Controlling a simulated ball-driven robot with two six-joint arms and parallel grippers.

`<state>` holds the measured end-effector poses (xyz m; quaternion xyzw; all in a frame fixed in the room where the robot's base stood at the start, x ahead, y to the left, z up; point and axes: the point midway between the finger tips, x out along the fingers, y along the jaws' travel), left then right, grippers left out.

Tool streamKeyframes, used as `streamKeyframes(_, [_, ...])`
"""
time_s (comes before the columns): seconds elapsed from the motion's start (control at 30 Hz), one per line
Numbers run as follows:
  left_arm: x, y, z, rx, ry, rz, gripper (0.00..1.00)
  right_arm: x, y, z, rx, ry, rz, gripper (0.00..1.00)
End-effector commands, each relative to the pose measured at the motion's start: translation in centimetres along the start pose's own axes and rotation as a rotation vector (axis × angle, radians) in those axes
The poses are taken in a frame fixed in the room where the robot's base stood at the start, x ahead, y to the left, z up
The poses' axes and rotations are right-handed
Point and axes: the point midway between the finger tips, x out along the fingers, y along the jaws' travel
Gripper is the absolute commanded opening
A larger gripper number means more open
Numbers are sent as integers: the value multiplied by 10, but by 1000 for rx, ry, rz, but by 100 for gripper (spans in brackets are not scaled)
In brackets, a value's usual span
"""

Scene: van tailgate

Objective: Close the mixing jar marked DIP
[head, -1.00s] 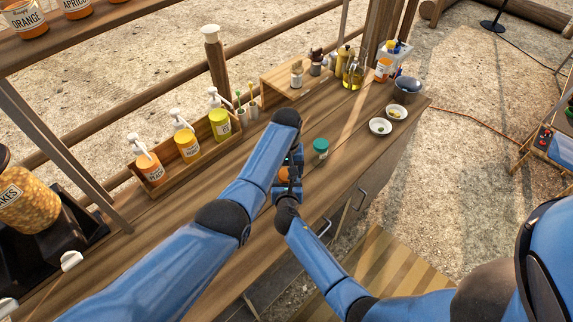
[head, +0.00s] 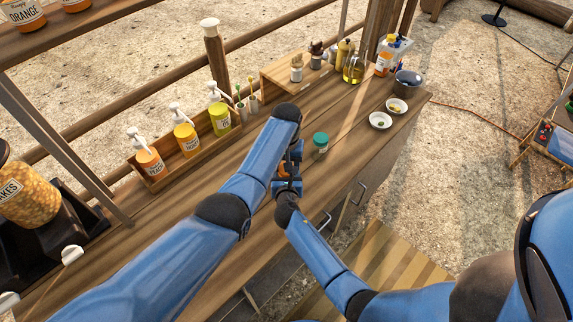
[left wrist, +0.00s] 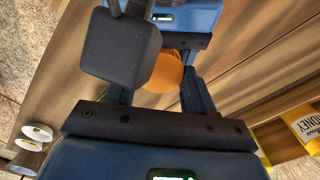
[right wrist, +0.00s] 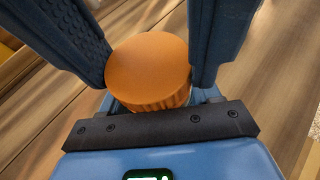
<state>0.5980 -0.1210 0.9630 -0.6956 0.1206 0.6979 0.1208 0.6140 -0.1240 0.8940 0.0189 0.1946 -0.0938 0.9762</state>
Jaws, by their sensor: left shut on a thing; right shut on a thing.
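An orange, ridged, round lid (right wrist: 148,68) sits between the fingers of my right gripper (right wrist: 150,80), which is shut on it. The lid also shows in the left wrist view (left wrist: 163,78), between the fingers of my left gripper (left wrist: 157,92). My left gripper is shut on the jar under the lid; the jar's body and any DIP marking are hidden. In the head view my left gripper (head: 293,158) and right gripper (head: 286,182) meet over the table, with only a sliver of orange showing. Whether the lid is tight cannot be told.
A teal-lidded jar (head: 320,141) stands close to the right of the grippers on the wooden table (head: 345,150). A crate (head: 200,158) with pump bottles is behind to the left. Small white bowls (head: 380,121) and a dark-lidded pot (head: 407,84) are at the far right.

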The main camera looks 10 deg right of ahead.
Motion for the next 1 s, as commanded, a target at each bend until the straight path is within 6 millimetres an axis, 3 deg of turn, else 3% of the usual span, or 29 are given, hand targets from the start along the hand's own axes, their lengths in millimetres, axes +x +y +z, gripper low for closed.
streamKeyframes(0.13, [0,0,0,124,0,0,17,0,0,0,0,0,0,0])
streamKeyframes(0.43, [0,0,0,143,-1,0,17,0,0,0,0,0,0,0])
streamKeyframes(0.47, [0,0,0,142,-1,0,58,0,0,0,0,0,-1,0])
streamKeyframes(0.6, [0,0,0,142,-1,0,79,0,0,0,0,0,0,0])
streamKeyframes(0.87, [-1,1,0,142,-1,1,79,0,0,0,0,0,0,0])
streamKeyframes(1.0, [-11,1,0,143,0,2,79,0,0,0,0,1,1,0])
